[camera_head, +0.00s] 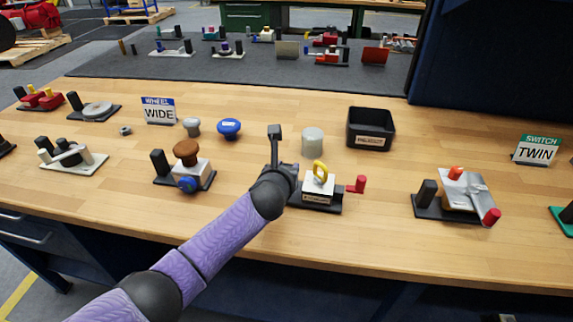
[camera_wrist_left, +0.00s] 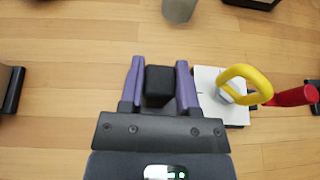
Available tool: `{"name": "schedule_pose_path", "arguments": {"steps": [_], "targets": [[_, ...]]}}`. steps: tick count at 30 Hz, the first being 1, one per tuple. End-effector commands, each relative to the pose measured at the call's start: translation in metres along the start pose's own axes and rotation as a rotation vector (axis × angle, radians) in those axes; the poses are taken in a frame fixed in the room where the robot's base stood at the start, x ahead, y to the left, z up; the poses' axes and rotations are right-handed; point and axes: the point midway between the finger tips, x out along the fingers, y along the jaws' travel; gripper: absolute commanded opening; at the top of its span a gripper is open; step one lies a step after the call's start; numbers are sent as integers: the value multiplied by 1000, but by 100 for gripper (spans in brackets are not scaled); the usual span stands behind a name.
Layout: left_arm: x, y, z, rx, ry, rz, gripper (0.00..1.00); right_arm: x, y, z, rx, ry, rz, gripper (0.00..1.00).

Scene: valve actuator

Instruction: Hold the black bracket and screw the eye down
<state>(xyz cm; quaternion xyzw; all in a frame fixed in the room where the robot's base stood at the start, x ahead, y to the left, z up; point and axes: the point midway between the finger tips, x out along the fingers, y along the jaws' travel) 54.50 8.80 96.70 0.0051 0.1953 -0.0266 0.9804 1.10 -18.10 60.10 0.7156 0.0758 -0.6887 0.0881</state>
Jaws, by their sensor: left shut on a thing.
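The actuator has a white block (camera_head: 318,187) on a dark base plate (camera_head: 325,208). A yellow eye (camera_head: 321,171) stands upright on the block, and a red handle (camera_head: 358,185) sticks out on its right. In the left wrist view the eye (camera_wrist_left: 246,84) is just right of my fingers. My left gripper (camera_wrist_left: 160,72) is shut on the black bracket (camera_wrist_left: 159,84), with one purple finger on each side of it. In the head view the left gripper (camera_head: 287,171) is at the block's left side and hides the bracket. My right gripper is not in view.
A light grey cylinder (camera_head: 312,141) and a black bin (camera_head: 371,128) stand behind the actuator. A brown-knobbed valve (camera_head: 186,153) stands to the left, and a grey unit with red ends (camera_head: 463,190) to the right. Bare wood lies between them.

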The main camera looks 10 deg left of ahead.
Motion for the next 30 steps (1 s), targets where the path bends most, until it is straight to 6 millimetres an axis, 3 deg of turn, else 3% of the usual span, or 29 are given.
{"name": "schedule_pose_path", "arguments": {"steps": [30], "targets": [[4, 0, -8, 0, -1, 1, 0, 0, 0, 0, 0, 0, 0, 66]]}}
